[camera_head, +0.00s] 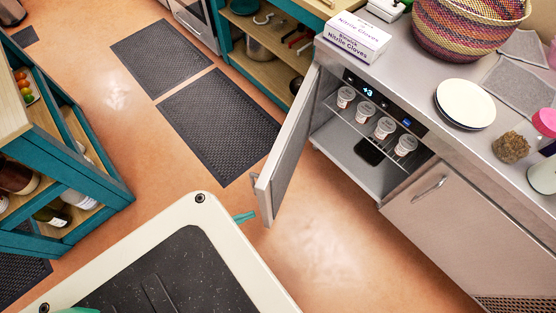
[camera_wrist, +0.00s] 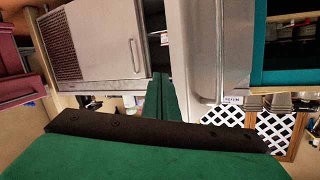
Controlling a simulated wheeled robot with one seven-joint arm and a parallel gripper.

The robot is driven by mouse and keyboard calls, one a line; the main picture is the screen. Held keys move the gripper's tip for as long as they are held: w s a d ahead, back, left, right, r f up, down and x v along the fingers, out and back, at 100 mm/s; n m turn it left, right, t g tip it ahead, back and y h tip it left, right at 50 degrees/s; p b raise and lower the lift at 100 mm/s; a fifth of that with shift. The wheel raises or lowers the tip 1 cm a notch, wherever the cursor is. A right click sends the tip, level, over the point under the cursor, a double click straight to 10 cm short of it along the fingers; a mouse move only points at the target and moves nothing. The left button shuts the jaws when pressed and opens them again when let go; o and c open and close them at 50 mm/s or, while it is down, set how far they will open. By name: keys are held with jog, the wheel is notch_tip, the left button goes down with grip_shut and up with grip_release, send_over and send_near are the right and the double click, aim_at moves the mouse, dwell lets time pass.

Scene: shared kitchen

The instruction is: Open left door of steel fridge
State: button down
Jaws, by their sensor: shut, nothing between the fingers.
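The steel fridge's left door (camera_head: 285,150) stands wide open, swung out from the counter front. Its inside shows a lit display and several white cups (camera_head: 384,127) on a wire shelf. My gripper (camera_head: 243,216) is a teal tip beside the free edge of the open door, low and left of it; I cannot tell whether they touch. In the wrist view my gripper (camera_wrist: 164,82) shows its green fingers together and empty, with the pale open door (camera_wrist: 198,50) just to their right.
The fridge's right door (camera_head: 450,215) is closed. The steel counter holds a glove box (camera_head: 352,37), a woven basket (camera_head: 465,28) and plates (camera_head: 465,103). A teal shelf unit (camera_head: 75,165) stands at left. Floor near the dark mats (camera_head: 220,122) is clear.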

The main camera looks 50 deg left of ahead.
jog(key=d+r+n+y, duration=0.15)
jog(key=d+r, duration=0.25)
jog(key=d, duration=0.5)
jog(key=d+r+n+y, duration=0.15)
jog(key=d+r, duration=0.25)
jog(key=d, duration=0.5)
jog(key=w+d+r+n+y, duration=0.1)
jog(key=w+d+r+n, duration=0.2)
jog(key=d+r, duration=0.7)
notch_tip(320, 180, up, 4)
jog(key=shift+w+d+f, duration=0.2)
jog(key=shift+w, duration=0.3)
